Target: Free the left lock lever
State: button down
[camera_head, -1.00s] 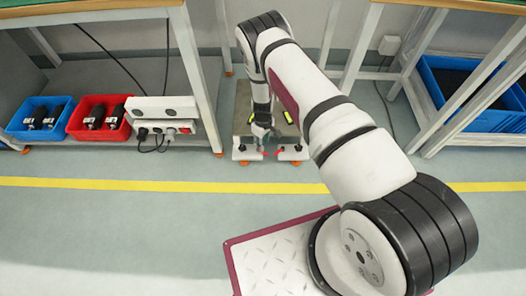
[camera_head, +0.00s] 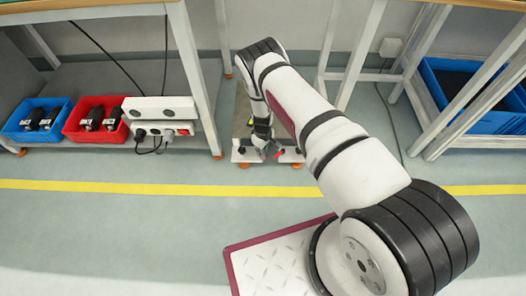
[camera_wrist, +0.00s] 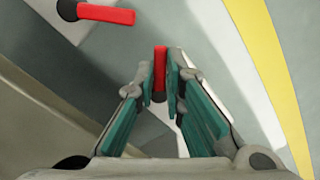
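Two red lock levers show in the wrist view. The left lock lever (camera_wrist: 160,68) lies between my gripper's (camera_wrist: 161,80) fingertips, its red bar reaching slightly past them. The finger gap is narrow, little wider than the lever. I cannot tell whether the pads press on it. The right lock lever (camera_wrist: 107,14) is at the upper left of that view, apart from the fingers, with a dark round pivot at its left end. In the head view my gripper (camera_head: 263,143) is low at the fixture (camera_head: 240,155), and the right lever (camera_head: 280,154) shows as a small red spot.
A red bin (camera_head: 94,132) and a blue bin (camera_head: 35,138) sit left beside a white power strip box (camera_head: 160,110). A large blue crate (camera_head: 497,122) is at the right. Table legs (camera_head: 202,80) (camera_head: 358,55) flank my arm. The floor before the yellow line (camera_head: 130,187) is clear.

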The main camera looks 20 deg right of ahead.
jog(key=shift+m, duration=0.3)
jog(key=m+b, duration=0.1)
jog(key=m, duration=0.1)
jog(key=a+m+b, duration=0.1)
jog(key=m, duration=0.1)
jog(key=shift+s+m, duration=0.1)
jog(key=shift+m, duration=0.2)
jog(key=m, duration=0.2)
jog(key=a+m+b, duration=0.1)
jog(key=m, duration=0.1)
jog(key=shift+m, duration=0.3)
dwell(0.4)
jog(key=c, duration=1.7)
grip_release()
jog(key=shift+a, duration=0.1)
notch_tip(320, 180, up, 12)
jog(key=shift+a, duration=0.1)
